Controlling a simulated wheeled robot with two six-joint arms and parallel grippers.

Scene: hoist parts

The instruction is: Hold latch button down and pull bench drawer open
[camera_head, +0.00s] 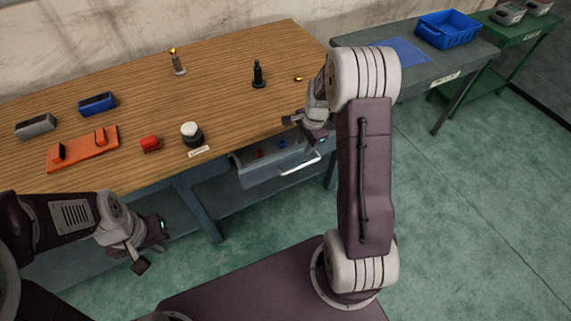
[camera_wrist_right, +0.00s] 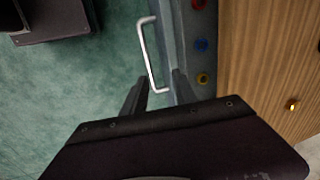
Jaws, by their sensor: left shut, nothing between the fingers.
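The bench drawer (camera_head: 250,178) stands partly open under the wooden bench top, with small coloured parts inside. Its pale bar handle (camera_head: 300,164) also shows in the right wrist view (camera_wrist_right: 147,50). My right gripper (camera_head: 305,126) is above the drawer. In the wrist view its fingers (camera_wrist_right: 159,92) are apart, with the near end of the handle between or just beyond them; contact is unclear. A white-capped black knob (camera_head: 191,133), probably the latch button, stands at the bench's front edge above a label. My left gripper (camera_head: 151,247) is shut and empty, low and left, away from the knob.
A grey table (camera_head: 440,68) with a blue bin (camera_head: 448,28) stands right. The floor in front is clear.

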